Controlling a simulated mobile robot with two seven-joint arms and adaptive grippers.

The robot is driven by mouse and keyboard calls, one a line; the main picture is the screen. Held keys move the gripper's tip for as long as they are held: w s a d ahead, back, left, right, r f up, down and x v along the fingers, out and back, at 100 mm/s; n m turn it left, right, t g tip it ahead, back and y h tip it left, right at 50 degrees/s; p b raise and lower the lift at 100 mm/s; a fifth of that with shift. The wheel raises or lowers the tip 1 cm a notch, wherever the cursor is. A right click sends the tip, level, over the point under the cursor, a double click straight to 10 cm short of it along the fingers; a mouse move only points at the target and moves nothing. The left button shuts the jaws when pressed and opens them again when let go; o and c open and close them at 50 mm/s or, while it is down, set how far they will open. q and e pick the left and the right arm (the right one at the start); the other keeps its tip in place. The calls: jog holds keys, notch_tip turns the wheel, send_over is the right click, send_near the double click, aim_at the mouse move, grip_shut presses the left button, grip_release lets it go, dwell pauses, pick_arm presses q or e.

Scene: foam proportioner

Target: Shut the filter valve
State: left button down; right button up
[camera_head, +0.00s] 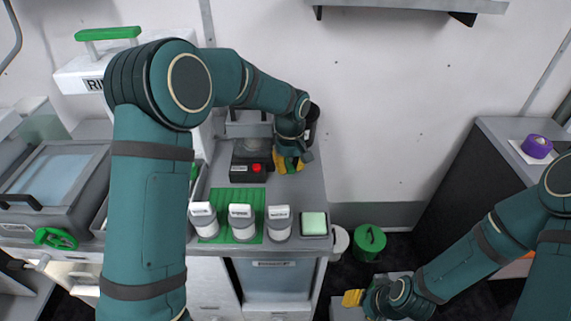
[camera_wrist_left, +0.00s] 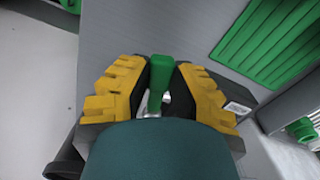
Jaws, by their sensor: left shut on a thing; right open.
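My left gripper (camera_head: 289,164) is over the right part of the grey counter, beside a black box with a red button. In the left wrist view its yellow-padded fingers (camera_wrist_left: 160,92) are on both sides of an upright green handle (camera_wrist_left: 161,76), shut on it. A small metal part shows at the handle's foot. In the head view the gripper and arm hide this handle, and no label for the filter valve can be read. My right gripper (camera_head: 353,298) is open and empty, low at the right, away from the counter.
Three white-labelled containers (camera_head: 242,223) stand along the counter's front on and beside a green ribbed mat (camera_wrist_left: 265,42). A pale green block in a tray (camera_head: 314,223) is at the front right corner. A green handwheel (camera_head: 56,239) is at the left. A green-lidded bin (camera_head: 369,241) stands on the floor.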

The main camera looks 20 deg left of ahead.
pick_arm(q)
jog(key=d+n, duration=0.1)
jog(key=n, duration=0.1)
jog(key=w+n+p, duration=0.1)
jog(key=shift+w+d+n, duration=0.1)
jog(key=shift+d+n, duration=0.25)
jog(key=shift+n, duration=0.05)
jog(key=w+n+p, duration=0.1)
jog(key=d+n+p, duration=0.1)
jog(key=n, duration=0.1)
jog(key=shift+w+n, duration=0.3)
jog(key=shift+w, duration=0.05)
jog(key=w+n+p, duration=0.2)
jog(key=n, duration=0.1)
jog(key=shift+d+n+p, duration=0.15)
jog(key=shift+n+p, duration=0.15)
jog(key=shift+w+f+n+p, duration=0.1)
jog(key=shift+w+n+p, duration=0.4)
jog(key=shift+n, duration=0.45)
jog(key=shift+w+n+p, duration=0.45)
jog(key=shift+w+n, duration=0.05)
jog(key=shift+n, duration=0.45)
jog(key=c, duration=0.8)
grip_release()
jog(key=shift+w, duration=0.1)
